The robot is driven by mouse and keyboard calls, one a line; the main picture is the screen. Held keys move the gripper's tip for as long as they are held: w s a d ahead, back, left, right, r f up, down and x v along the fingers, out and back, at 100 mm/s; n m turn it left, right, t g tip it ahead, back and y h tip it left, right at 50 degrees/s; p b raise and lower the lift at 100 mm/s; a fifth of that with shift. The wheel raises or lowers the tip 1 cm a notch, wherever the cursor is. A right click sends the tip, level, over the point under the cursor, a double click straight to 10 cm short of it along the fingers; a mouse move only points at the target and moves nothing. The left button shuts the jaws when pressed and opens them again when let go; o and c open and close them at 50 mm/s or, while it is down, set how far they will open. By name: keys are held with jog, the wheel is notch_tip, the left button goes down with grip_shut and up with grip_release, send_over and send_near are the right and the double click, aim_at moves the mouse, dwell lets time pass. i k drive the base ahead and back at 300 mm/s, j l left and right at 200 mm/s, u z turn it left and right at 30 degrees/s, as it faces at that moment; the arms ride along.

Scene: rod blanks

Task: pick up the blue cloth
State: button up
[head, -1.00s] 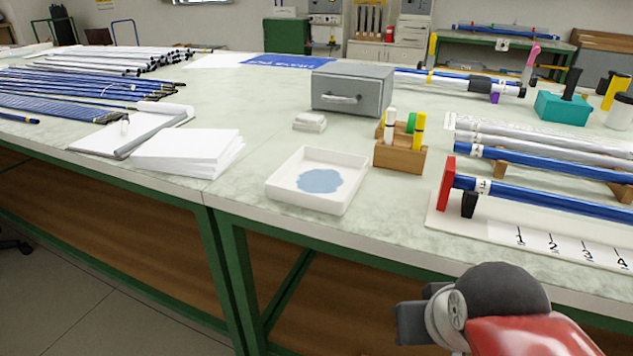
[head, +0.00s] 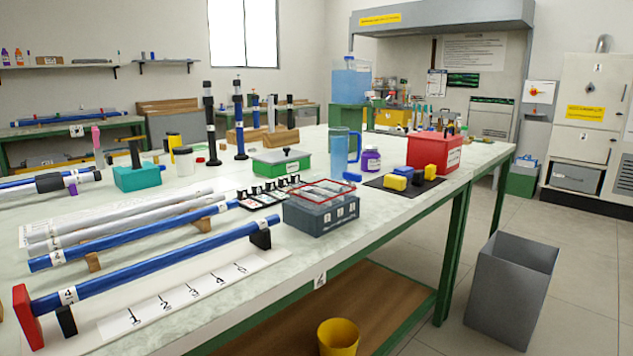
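I see no blue cloth in the head view. Blue things here are a blue rod (head: 160,262) lying on supports along a white numbered board (head: 190,300), a second blue rod (head: 130,237) behind it, and a blue-tinted clear pitcher (head: 339,153). Small yellow and blue blocks (head: 396,182) lie on a black mat (head: 415,191). My gripper is out of view.
The long bench (head: 370,225) is crowded with a grey organiser box (head: 321,213), a green box (head: 280,164), a purple-labelled bottle (head: 371,160) and a red box (head: 434,151). A grey bin (head: 510,290) and yellow bucket (head: 339,336) stand low.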

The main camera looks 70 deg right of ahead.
aim_at(406, 171)
jog(key=z, duration=2.85)
